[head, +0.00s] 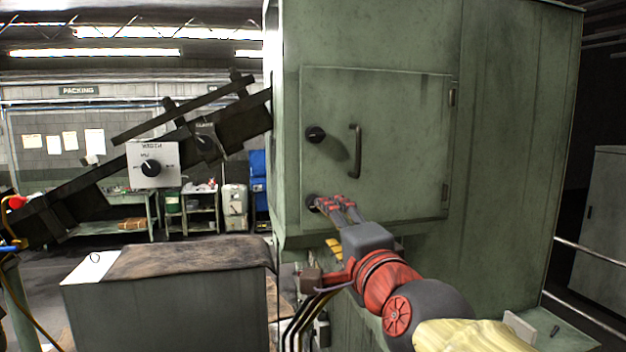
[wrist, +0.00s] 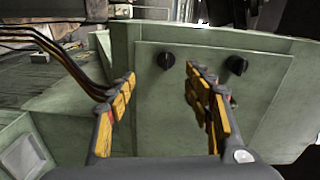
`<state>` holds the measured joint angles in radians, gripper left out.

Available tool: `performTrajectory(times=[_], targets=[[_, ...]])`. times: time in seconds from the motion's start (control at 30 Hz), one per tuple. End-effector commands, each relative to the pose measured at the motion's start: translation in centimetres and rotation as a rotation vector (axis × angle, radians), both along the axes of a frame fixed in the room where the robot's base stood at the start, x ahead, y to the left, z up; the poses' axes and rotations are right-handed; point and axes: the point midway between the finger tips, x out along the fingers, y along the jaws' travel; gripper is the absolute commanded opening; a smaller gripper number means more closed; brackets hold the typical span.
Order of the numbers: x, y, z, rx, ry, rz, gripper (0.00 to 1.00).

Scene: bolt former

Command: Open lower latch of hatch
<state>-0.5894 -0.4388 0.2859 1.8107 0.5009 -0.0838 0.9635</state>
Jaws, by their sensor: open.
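The green hatch (head: 400,120) is closed on the machine's front, with a handle (head: 356,150) right of its upper latch. The lower latch, a dark round knob (head: 311,202), is near the hatch's lower left corner, partly hidden by my fingers in the head view. In the wrist view the lower latch (wrist: 166,61) shows between my fingertips, with the upper latch (wrist: 237,65) to its right. My gripper (head: 329,202) is open, its yellow-padded fingers (wrist: 160,76) spread at the lower latch. I cannot tell whether they touch it.
The upper latch (head: 315,134) is above my gripper in the head view. A grey box-shaped cabinet (head: 170,300) with a dark top stands at the lower left. A sloping conveyor (head: 130,165) with a control box (head: 153,164) joins the machine's left side.

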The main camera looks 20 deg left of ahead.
Motion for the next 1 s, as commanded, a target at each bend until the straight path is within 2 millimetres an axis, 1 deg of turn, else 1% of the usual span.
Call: performTrajectory(times=[0.03, 0.1, 0.17, 0.27, 0.6, 0.67, 0.8, 1.0], targets=[[0.1, 0.3, 0.7, 0.014, 0.0, 0.002, 0.52], [0.3, 0.6, 1.0, 0.026, 0.0, 0.001, 0.52], [0.7, 0.9, 0.9, 0.028, 0.001, 0.0, 0.52], [1.9, 1.6, 0.7, 0.026, 0.001, 0.0, 0.52], [7.5, 5.0, 0.7, 0.024, 0.001, 0.0, 0.52], [7.3, 4.8, 1.2, -0.053, -0.048, 0.001, 0.52], [7.3, 4.8, 1.4, -0.216, -0.145, 0.003, 0.52], [7.2, 4.8, 1.5, -0.386, -0.25, 0.005, 0.52]])
